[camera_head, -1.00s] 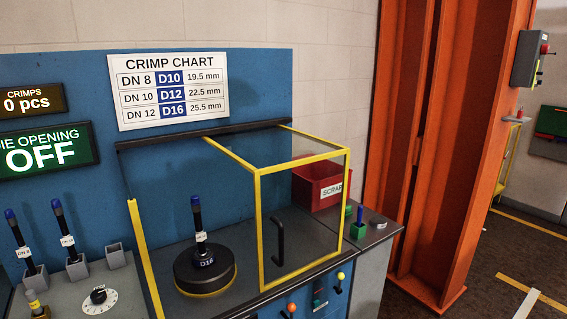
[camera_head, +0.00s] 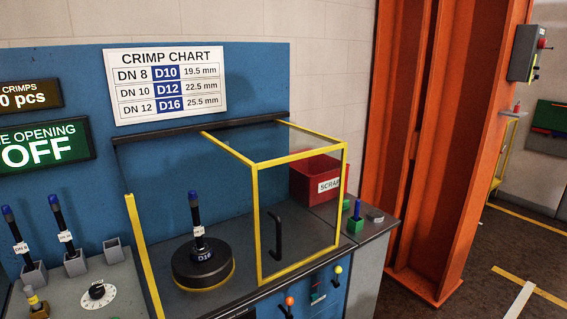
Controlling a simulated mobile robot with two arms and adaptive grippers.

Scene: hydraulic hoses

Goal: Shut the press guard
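The press guard (camera_head: 257,222) is a clear box section with a yellow frame and a black handle (camera_head: 278,236). It stands at the right part of the press, and the front left of it is open up to a yellow post (camera_head: 141,245). In that open space a round black die block marked D16 (camera_head: 203,267) sits on the press bed. A hose with a blue cap (camera_head: 195,212) stands upright in the die's middle. Neither of my grippers shows in the view.
A red scrap bin (camera_head: 314,180) stands behind the guard at the right, with small green and blue items (camera_head: 355,217) beside it. Hoses in holders (camera_head: 65,235) and a dial (camera_head: 98,292) are at the left. An orange steel column (camera_head: 432,150) rises at the right.

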